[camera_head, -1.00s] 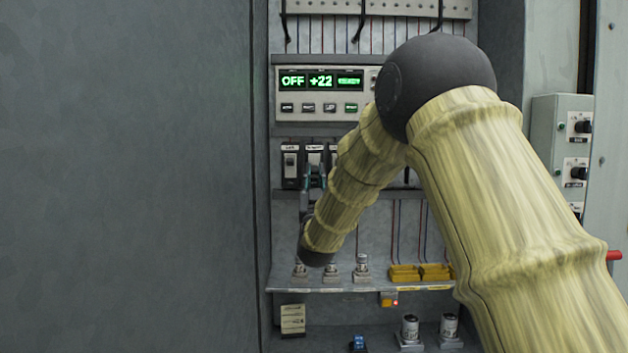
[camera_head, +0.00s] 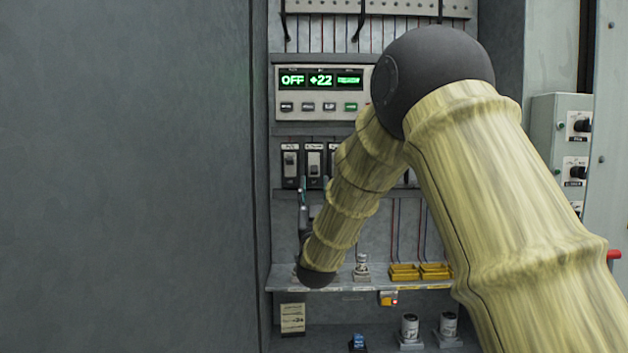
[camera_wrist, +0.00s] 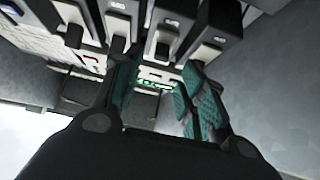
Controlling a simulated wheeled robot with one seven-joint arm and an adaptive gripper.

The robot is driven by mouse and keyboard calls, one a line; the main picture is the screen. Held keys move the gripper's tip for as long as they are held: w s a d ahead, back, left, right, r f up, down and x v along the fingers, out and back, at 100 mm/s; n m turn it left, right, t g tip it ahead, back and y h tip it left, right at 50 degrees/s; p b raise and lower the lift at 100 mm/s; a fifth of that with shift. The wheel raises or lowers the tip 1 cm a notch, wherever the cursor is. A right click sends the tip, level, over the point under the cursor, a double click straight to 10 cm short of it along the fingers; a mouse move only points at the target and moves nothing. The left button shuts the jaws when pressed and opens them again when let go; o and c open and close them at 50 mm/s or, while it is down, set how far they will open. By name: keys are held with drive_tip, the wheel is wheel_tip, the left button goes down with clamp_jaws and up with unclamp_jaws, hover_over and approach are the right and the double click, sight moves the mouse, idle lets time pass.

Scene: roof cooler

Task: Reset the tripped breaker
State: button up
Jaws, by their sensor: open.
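In the wrist view several breakers show, one (camera_wrist: 163,38) just beyond and between my fingers. My gripper (camera_wrist: 160,95) is open, with teal finger pads apart and nothing between them. In the head view my gripper (camera_head: 303,205) is just below the two left breakers, partly hidden by my wrist. I cannot tell which breaker is tripped.
A control panel (camera_head: 325,95) with green readouts "OFF" and "+22" is above the breakers. Below, a shelf (camera_head: 345,290) carries a small cylindrical part (camera_head: 361,266) and yellow blocks (camera_head: 420,271). A grey door (camera_head: 125,180) closes off the left. A switch box (camera_head: 562,145) is at right.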

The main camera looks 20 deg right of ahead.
drive_tip(key=v, duration=0.7)
drive_tip(key=shift+w, duration=0.1)
